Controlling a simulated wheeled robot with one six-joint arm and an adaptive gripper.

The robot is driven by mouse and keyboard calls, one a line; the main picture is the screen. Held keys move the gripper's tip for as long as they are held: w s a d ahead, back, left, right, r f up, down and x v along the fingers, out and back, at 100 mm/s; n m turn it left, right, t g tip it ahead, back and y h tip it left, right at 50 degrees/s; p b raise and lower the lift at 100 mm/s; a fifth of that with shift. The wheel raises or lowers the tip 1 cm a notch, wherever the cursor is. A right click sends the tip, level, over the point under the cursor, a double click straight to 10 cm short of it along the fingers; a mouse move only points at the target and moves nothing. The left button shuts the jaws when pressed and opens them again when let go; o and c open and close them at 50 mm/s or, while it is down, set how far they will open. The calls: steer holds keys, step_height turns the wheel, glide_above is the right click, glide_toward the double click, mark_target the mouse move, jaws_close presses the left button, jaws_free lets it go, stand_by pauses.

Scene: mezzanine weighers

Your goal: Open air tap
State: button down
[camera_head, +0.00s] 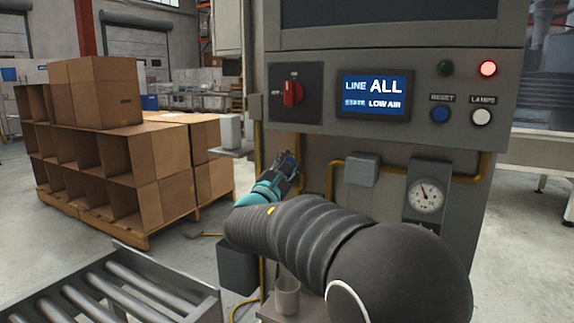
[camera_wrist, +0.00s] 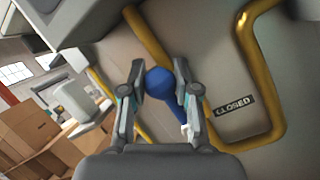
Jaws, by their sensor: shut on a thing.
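The air tap's blue handle (camera_wrist: 160,84) shows in the wrist view, between the two fingers of my gripper (camera_wrist: 159,82). The fingers are shut on its rounded end, and its narrower part runs down to the right. A label reading CLOSED (camera_wrist: 234,106) is on the panel to its right. In the head view my gripper (camera_head: 290,160) is at the front of the grey machine cabinet, beside the yellow pipe. My arm and fingers hide most of the tap there. The cabinet screen (camera_head: 375,96) reads LINE ALL and LOW AIR.
A yellow pipe (camera_wrist: 278,100) bends around the label. A pressure gauge (camera_head: 425,196) and a red rotary switch (camera_head: 292,93) are on the cabinet. A red lamp (camera_head: 488,68) is lit. Stacked cardboard boxes (camera_head: 104,92) stand at left, and a roller conveyor (camera_head: 105,290) is at the front left.

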steer(key=shift+a, duration=0.1)
steer(key=c, duration=0.8)
jaws_free()
steer(key=shift+w+f, duration=0.1)
steer(key=v, duration=1.2)
